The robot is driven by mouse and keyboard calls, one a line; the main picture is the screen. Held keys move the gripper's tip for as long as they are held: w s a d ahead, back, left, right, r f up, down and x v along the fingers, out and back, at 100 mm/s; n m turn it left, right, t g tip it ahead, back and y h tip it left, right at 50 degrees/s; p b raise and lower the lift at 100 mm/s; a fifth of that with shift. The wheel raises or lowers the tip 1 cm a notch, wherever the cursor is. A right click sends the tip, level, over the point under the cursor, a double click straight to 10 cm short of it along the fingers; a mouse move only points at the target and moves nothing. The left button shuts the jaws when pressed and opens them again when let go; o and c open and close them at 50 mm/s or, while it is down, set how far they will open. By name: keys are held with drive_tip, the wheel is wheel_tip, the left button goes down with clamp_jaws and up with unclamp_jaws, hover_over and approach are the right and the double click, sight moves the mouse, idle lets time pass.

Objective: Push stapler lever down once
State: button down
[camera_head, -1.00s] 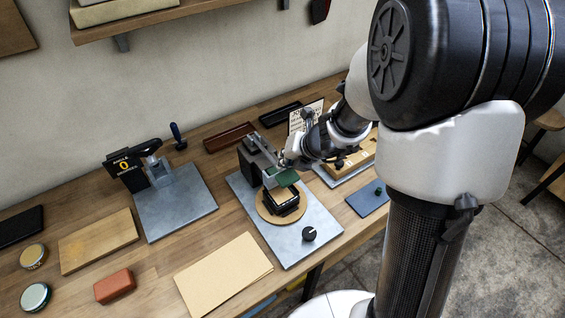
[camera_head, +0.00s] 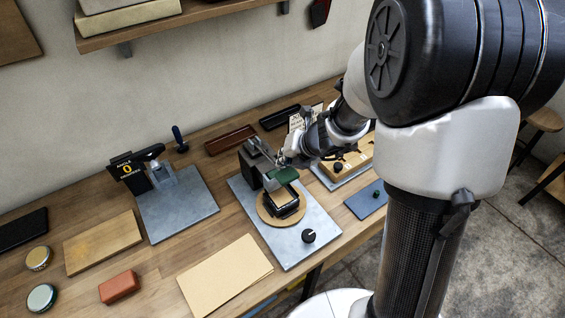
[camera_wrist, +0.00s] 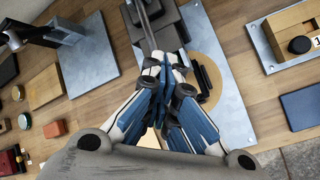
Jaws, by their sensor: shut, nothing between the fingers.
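A press-like device with a dark upright block (camera_head: 249,166), silver arms and a green plate (camera_head: 284,177) stands on the middle grey base (camera_head: 290,255). Below the green plate is a black block (camera_head: 284,205) on a round wooden disc (camera_head: 268,216). My gripper (camera_head: 278,162) is at the device's arms, just above the green plate; whether it touches is unclear. In the wrist view my gripper (camera_wrist: 164,62) is shut and empty, its tips by the silver arms (camera_wrist: 147,28). To the left, another device has a black lever (camera_head: 146,153). I cannot tell which is the stapler.
A counter showing 0 (camera_head: 127,169) stands beside the left device's grey plate (camera_head: 185,212). A wooden board (camera_head: 104,240), a red block (camera_head: 119,285) and tan paper (camera_head: 225,275) lie on the table. A black knob (camera_head: 308,236) sits on the middle base.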

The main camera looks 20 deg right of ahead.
drive_tip(key=shift+w+r+p, duration=0.1)
drive_tip(key=shift+r+p, duration=0.55)
drive_tip(key=shift+r, duration=0.15)
drive_tip(key=r+p, duration=0.5)
drive_tip(key=shift+w+a, duration=0.15)
drive_tip(key=shift+w, duration=0.2)
idle(0.4)
